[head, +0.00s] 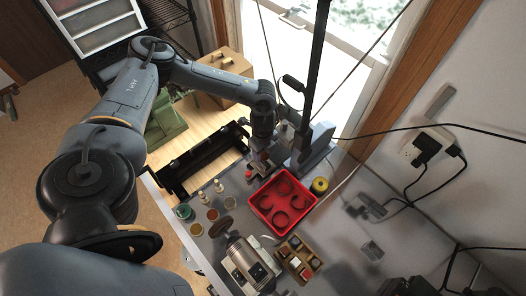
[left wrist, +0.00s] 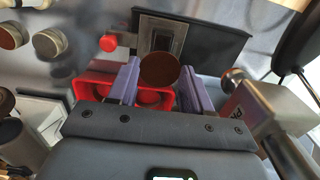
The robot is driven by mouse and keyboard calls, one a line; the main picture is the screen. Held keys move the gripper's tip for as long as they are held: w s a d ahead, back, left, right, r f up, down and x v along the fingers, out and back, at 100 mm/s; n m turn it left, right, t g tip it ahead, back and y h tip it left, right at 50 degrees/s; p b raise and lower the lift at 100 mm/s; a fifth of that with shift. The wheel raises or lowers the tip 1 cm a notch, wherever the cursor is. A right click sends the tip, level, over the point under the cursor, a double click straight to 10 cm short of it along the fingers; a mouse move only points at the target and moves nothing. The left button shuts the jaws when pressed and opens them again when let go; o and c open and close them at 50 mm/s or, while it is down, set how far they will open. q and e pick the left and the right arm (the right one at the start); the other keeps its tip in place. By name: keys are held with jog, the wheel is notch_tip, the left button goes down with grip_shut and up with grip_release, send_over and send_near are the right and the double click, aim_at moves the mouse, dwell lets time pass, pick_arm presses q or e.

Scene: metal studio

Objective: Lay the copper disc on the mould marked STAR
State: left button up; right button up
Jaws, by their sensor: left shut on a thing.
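My left gripper (head: 262,168) is low over the back of the workbench, beside the press. In the left wrist view its two purple fingers (left wrist: 158,86) are closed on a dark brown copper disc (left wrist: 159,70). The disc faces the camera and hides part of what lies behind it. No STAR mark can be read on any mould. My right gripper is not in view.
A grey upright press (head: 318,145) stands behind the tray. A yellow roll (head: 320,185) is at the tray's right. A box of small blocks (head: 298,260) and a metal machine (head: 248,265) are at the front. Small jars stand at the left. Cables hang at the right.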

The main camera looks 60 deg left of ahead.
aim_at(263, 155)
pick_arm(q)
jog(key=shift+f+b, duration=0.75)
jog(key=shift+f, duration=0.15)
jog(key=shift+f+b, duration=0.3)
jog(key=shift+f, duration=0.45)
jog(key=shift+f, duration=0.1)
jog(key=shift+f, duration=0.35)
jog(key=o, duration=1.1)
jog(key=shift+r, duration=0.1)
